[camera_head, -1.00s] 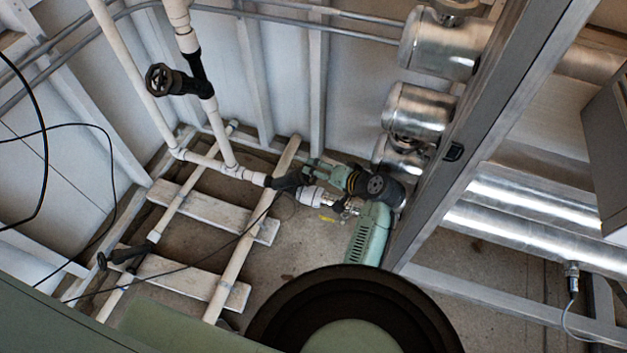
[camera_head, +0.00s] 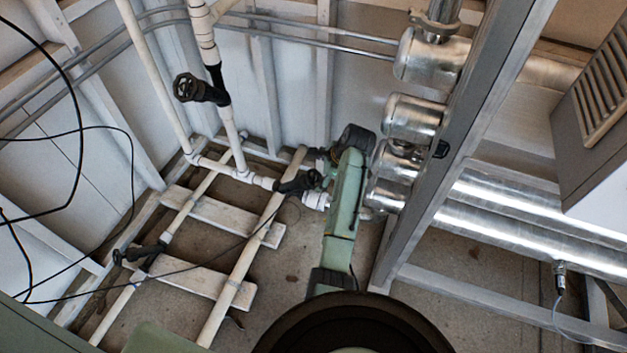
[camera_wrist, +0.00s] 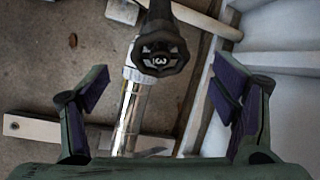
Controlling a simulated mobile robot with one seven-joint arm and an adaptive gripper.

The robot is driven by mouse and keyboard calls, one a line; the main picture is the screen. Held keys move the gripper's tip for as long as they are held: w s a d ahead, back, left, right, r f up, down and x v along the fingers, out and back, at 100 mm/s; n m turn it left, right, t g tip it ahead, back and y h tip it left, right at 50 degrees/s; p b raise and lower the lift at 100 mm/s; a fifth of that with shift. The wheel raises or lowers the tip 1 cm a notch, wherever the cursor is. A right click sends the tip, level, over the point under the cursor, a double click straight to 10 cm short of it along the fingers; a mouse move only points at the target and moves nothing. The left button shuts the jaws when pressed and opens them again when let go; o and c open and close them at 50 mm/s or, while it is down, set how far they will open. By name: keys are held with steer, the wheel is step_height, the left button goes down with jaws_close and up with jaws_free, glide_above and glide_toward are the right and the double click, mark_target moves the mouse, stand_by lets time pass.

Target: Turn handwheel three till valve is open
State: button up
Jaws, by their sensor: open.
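Handwheel three (camera_wrist: 160,50) is a black wheel with the mark 3, inverted in the wrist view. It lies between and slightly beyond the fingertips of my gripper (camera_wrist: 158,92), which is open. Both fingers are apart from the wheel, with nothing held. A shiny metal and white pipe (camera_wrist: 133,85) runs below the wheel. In the head view, a black valve (camera_head: 300,182) on the white piping sits just left of my green arm. My gripper is mostly hidden behind the arm there.
Other black handwheels sit on the upper-left pipe (camera_head: 188,88) and lower-left pipe (camera_head: 130,255). Silver cylinders (camera_head: 412,118) and a metal post (camera_head: 465,130) stand close to the right of my arm. White wall panels are behind.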

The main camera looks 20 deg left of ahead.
mark_target(314, 178)
steer(key=x, duration=0.6)
steer(key=shift+f, duration=0.25)
steer(key=c, duration=1.1)
steer(key=shift+n, duration=0.4)
